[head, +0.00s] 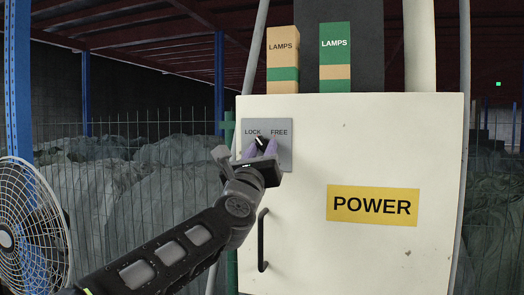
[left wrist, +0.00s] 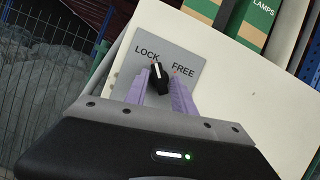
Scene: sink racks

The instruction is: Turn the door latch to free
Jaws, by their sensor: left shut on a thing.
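The door latch is a black knob (head: 261,141) with a white pointer line, on a grey plate (head: 285,158) marked LOCK at left and FREE at right. The pointer leans up and left, toward LOCK. In the left wrist view the knob (left wrist: 159,80) sits between the purple fingers, its pointer nearer LOCK. My left gripper (head: 260,149) is shut on the knob, one finger on each side. The plate is on the white cabinet door (head: 390,145). My right gripper is in neither view.
A black door handle (head: 262,240) stands below the plate, close to my left wrist. Two LAMPS boxes (head: 282,50) (head: 335,45) stand on top of the cabinet. A fan (head: 25,235) is at the left, and a wire fence (head: 120,180) runs behind.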

